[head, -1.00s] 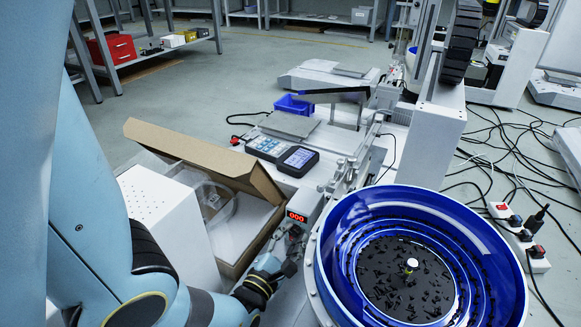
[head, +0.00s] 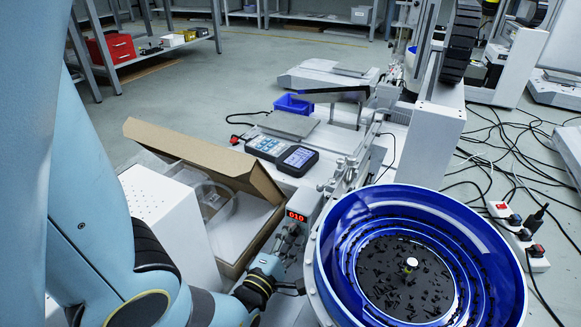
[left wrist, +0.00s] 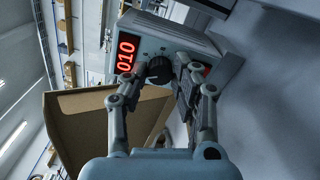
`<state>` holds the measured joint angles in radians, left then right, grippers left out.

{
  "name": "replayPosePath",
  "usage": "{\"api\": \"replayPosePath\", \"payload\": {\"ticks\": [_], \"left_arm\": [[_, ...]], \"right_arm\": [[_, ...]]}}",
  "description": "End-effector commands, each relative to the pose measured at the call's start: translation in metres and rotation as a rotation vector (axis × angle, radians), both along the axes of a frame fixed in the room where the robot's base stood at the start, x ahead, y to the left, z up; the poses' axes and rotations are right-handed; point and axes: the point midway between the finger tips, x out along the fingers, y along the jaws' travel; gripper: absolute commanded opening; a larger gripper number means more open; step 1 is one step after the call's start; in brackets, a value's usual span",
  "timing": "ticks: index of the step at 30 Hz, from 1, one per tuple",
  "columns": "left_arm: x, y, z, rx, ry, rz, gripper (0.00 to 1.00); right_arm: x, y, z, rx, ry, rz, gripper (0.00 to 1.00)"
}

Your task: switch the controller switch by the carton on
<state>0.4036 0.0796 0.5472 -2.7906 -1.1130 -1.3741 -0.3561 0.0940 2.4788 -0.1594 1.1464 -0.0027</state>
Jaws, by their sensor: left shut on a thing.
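The controller (head: 310,202) stands right of the open carton (head: 262,182), beside the blue bowl feeder. Its red display reads 010 in the head view and in the left wrist view (left wrist: 126,53). A black knob (left wrist: 160,68) is on its face. A red lit part, perhaps the switch (left wrist: 207,69), shows partly behind one finger. My left gripper (head: 292,268) is at the controller's front. In the left wrist view its fingers (left wrist: 158,84) are on both sides of the knob, shut on it; the exact contact is hard to see. My right gripper is not in view.
The blue bowl feeder (head: 335,262) is close on the right of my left gripper. A white perforated box (head: 160,205) stands left of the carton. A handheld device (head: 282,152) lies behind. Cables and a power strip (head: 520,240) lie on the floor at right.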

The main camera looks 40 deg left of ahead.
Motion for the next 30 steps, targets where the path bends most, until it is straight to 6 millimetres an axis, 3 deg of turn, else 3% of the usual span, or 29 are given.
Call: {"api": "replayPosePath", "payload": {"ticks": [11,12,17,30], "left_arm": [[-0.0009,-0.0013,-0.0013,0.004,0.005,-0.001,0.0],[-0.0009,-0.0014,-0.0014,0.003,0.005,-0.001,0.28],[-0.0007,-0.001,-0.001,0.003,0.004,-0.001,0.49],[-0.0004,0.0003,0.0045,0.005,0.001,0.001,0.49]], "right_arm": [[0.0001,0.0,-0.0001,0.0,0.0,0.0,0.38],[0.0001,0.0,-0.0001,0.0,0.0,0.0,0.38],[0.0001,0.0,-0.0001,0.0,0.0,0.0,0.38],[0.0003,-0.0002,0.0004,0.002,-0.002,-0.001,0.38]]}}
